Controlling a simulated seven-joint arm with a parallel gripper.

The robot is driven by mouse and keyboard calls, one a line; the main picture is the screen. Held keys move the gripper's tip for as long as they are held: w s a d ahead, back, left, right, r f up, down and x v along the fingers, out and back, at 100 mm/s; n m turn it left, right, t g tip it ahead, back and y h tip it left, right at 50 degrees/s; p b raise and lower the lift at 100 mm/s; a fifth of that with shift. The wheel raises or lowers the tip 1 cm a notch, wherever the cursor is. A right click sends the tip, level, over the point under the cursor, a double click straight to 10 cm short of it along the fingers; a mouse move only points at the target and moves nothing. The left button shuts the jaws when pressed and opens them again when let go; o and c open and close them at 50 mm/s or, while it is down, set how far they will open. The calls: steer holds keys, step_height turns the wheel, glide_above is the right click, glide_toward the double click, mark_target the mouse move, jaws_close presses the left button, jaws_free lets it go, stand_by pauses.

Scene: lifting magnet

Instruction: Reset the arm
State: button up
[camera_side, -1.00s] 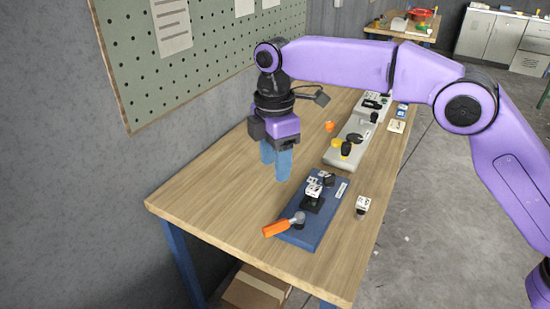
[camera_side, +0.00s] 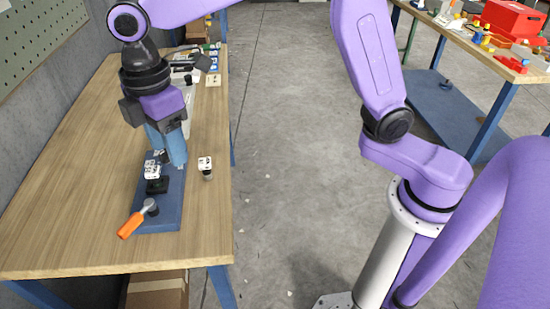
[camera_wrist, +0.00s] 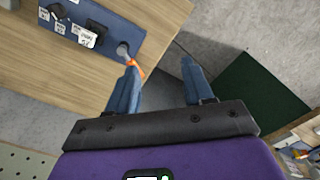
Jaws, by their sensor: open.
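My gripper (camera_side: 168,158) hangs from my purple arm with its blue fingers pointing down. In the side view it overlaps the far end of a blue board (camera_side: 170,212); its height above the board is hard to tell. In the wrist view my gripper (camera_wrist: 160,67) is open with nothing between the fingers. The board (camera_wrist: 108,18) shows there at the upper left, apart from the fingers. An orange-handled lever (camera_side: 130,225) stands at the board's near end. Its handle (camera_wrist: 136,66) is partly hidden by the left finger. A black-and-white block (camera_side: 153,173) sits on the board.
A small white-topped piece (camera_side: 205,164) stands right of the board. Grey fixtures (camera_side: 186,80) line the table's far right side. The wooden tabletop (camera_side: 75,190) is clear at the left. A second bench with a red box (camera_side: 512,20) stands at the right.

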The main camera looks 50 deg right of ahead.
steer(key=s+d+f+m, duration=0.2)
steer(key=s+d+f, duration=0.1)
steer(key=s+d, duration=0.8)
steer(key=s+d+f+m, duration=0.2)
steer(key=s+d+f, duration=0.1)
steer(key=s+d, duration=0.8)
steer(key=shift+s+d+m, duration=0.3)
steer(key=shift+d, duration=0.85)
